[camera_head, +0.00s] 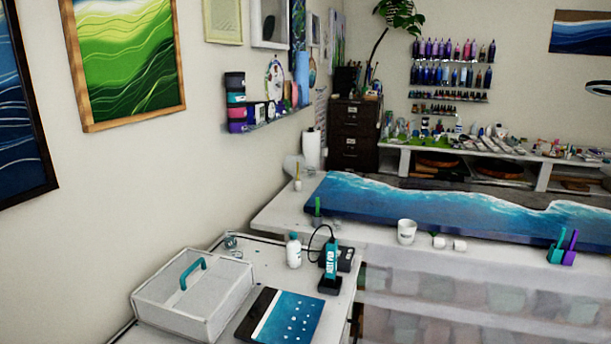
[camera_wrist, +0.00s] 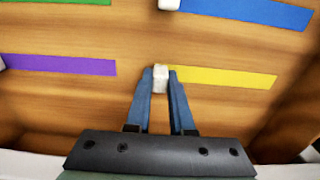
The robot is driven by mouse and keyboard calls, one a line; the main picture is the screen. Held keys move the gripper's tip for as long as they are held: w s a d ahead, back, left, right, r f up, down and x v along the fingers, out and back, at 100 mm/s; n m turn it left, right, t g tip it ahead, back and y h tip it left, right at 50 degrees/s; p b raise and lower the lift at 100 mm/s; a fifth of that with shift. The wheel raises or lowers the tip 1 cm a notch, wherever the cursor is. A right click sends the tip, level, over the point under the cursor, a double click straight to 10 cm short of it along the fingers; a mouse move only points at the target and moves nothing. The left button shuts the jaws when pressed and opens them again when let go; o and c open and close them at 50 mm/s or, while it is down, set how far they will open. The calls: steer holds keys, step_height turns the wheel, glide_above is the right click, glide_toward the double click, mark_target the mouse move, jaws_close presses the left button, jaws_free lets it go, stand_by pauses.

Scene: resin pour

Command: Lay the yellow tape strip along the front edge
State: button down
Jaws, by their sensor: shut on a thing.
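In the wrist view, the yellow tape strip (camera_wrist: 225,77) lies flat on a wooden surface (camera_wrist: 200,50), running right from a small white block (camera_wrist: 160,72) at its left end. My gripper (camera_wrist: 161,80) is shut on this white block, one blue-grey finger on each side of it. The strip appears to rest on the wood. The head view shows neither my gripper nor the yellow strip. Which edge is the front edge cannot be told from these views.
A purple strip (camera_wrist: 70,66) lies left of my gripper, a blue strip (camera_wrist: 250,12) and a green strip (camera_wrist: 60,2) farther up. Wooden sides flank the surface. The head view shows a blue wave panel (camera_head: 450,215), a white caddy (camera_head: 190,300) and a white cup (camera_head: 406,232).

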steer(key=shift+r+p, duration=1.05)
steer(key=shift+p, duration=0.05)
step_height(320, 180, up, 6)
steer(key=p, duration=0.6)
steer(key=shift+p, duration=0.3)
